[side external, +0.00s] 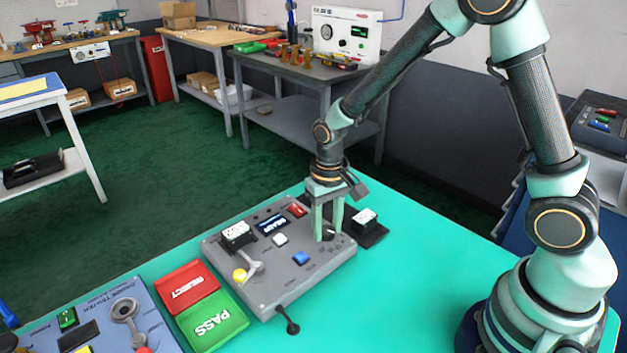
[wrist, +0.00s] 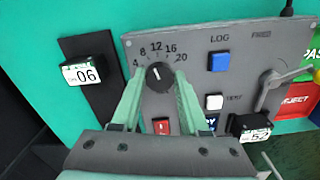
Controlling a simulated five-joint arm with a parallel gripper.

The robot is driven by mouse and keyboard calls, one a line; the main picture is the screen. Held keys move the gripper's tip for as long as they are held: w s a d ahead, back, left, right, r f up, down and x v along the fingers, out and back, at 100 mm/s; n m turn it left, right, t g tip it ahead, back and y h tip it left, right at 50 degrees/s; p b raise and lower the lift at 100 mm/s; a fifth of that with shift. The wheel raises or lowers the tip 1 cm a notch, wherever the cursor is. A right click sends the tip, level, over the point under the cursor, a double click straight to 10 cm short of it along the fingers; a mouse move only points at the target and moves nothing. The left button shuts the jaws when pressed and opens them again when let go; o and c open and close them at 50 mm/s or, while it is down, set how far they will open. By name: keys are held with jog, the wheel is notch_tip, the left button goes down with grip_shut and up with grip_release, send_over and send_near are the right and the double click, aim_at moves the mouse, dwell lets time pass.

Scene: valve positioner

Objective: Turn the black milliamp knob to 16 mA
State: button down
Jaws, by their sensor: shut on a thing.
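The black milliamp knob (wrist: 160,77) sits on the grey panel, under a printed scale of 4, 8, 12, 16 and 20. Its short white pointer mark points roughly up, near 12 or a little left of it; the exact reading is hard to tell. My gripper (wrist: 159,82) has one pale green finger on each side of the knob and is shut on it. In the side external view my gripper (side external: 329,234) points straight down at the right end of the grey panel (side external: 290,285), and the fingers partly hide the knob.
The panel also has a blue LOG button (wrist: 219,62), a white button (wrist: 214,102), a red switch (wrist: 161,127) and a grey lever (wrist: 270,88). Red REJECT (side external: 187,287) and green PASS (side external: 212,320) trays lie left.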

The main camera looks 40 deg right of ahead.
aim_at(327, 230)
jog(key=m, duration=0.4)
jog(key=shift+m, duration=2.3)
jog(key=shift+c, duration=2.1)
grip_release()
jog(key=shift+r, duration=0.1)
notch_tip(327, 230, up, 12)
